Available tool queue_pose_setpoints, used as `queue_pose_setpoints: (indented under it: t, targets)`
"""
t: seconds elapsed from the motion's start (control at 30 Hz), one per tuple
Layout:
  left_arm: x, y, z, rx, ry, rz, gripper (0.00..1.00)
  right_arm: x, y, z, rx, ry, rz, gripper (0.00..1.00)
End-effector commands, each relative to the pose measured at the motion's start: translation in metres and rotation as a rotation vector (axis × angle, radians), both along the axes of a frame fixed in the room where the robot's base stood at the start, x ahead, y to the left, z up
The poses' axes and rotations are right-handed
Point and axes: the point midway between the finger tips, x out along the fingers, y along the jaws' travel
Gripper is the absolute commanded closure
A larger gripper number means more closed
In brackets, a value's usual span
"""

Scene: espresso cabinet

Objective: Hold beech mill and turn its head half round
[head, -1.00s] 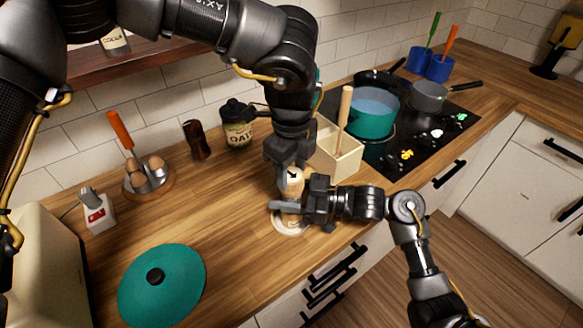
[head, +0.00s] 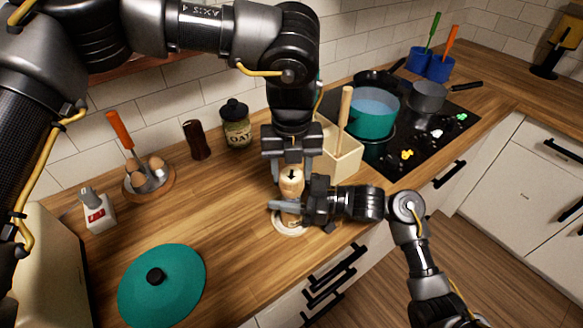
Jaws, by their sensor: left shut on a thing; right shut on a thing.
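The beech mill (head: 291,187) stands upright near the counter's front edge, pale wood with a black arrow on its head. The arrow points down in the picture, toward the front. My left gripper (head: 292,172) comes from above, its two fingers on either side of the mill's head, shut on it. My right gripper (head: 290,206) reaches in level from the right and is shut on the mill's body, hiding much of it. A pale round disc or ring (head: 281,232) shows at the mill's foot.
The hob with a teal pot (head: 374,115) lies beyond. A dark mill (head: 196,140), an oat jar (head: 237,130), an egg holder (head: 150,185) and a teal lid (head: 160,285) are left. The counter between is clear.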

Motion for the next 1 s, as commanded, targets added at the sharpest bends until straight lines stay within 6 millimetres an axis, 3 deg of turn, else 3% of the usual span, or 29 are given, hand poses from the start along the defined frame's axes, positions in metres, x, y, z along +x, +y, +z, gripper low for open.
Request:
queue_pose_setpoints:
  t: [0.6, 1.0]
  targets:
    - [-0.0010, -0.0002, -0.0002, -0.001, 0.005, -0.571, 0.75, 0.0008, -0.0007, -0.0006, -0.001, 0.002, -0.003, 0.87]
    - [-0.0007, 0.0002, 0.0001, 0.000, 0.004, -0.806, 0.75, 0.0009, -0.0008, -0.0007, -0.002, 0.003, -0.003, 0.87]
